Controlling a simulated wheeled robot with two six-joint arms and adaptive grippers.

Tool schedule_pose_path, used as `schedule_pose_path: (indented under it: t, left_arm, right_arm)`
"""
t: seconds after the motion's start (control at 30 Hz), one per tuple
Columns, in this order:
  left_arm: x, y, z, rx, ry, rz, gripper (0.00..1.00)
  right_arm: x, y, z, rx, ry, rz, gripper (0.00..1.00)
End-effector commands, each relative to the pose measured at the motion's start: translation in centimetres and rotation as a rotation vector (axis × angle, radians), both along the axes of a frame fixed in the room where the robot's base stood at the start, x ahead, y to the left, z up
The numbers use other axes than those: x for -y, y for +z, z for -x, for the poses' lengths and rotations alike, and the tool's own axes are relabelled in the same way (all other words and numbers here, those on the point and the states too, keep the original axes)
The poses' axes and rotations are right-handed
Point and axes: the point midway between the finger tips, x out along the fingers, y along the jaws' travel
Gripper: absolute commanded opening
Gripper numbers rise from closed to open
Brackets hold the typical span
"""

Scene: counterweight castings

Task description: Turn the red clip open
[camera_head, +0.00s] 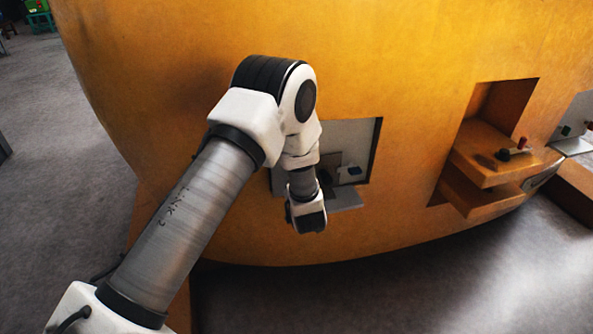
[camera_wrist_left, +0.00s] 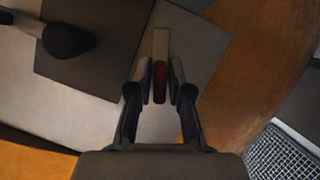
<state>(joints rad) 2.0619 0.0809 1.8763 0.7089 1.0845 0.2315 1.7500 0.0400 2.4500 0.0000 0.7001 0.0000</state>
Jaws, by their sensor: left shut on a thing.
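The red clip (camera_wrist_left: 160,84) shows in the left wrist view as a narrow dark-red piece with a pale block at its far end. My left gripper (camera_wrist_left: 160,80) has one finger on each side of it and is shut on it. In the head view my left arm reaches to a recess in the orange casting. The clip cannot be made out there, and my wrist hides part of the recess. My right gripper is in neither view.
The large orange casting (camera_head: 400,70) fills the head view. A stepped opening (camera_head: 490,165) at right holds a small red-tipped lever (camera_head: 522,143). In the wrist view a dark round knob (camera_wrist_left: 68,40) lies left of the fingers, and a grey mesh (camera_wrist_left: 285,155) is at lower right.

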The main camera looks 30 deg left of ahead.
Motion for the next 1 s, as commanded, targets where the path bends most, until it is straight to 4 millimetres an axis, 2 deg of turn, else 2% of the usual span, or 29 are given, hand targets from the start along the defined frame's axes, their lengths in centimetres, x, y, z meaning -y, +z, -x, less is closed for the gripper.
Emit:
schedule_pose_path:
  t: [0.03,0.1,0.4,1.0]
  left_arm:
    - [0.1,0.7,0.0,-0.029,-0.001,-0.025,0.0]
    - [0.0,0.5,0.0,-0.076,0.0,-0.063,0.0]
    - [0.0,0.3,0.0,-0.222,0.0,-0.19,0.0]
    - [0.0,0.0,0.0,-0.289,-0.001,-0.248,0.0]
  right_arm:
    - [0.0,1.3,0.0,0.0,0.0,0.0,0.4]
    - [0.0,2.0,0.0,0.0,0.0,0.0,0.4]
    - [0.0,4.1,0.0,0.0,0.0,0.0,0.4]
    - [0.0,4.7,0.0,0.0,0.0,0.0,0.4]
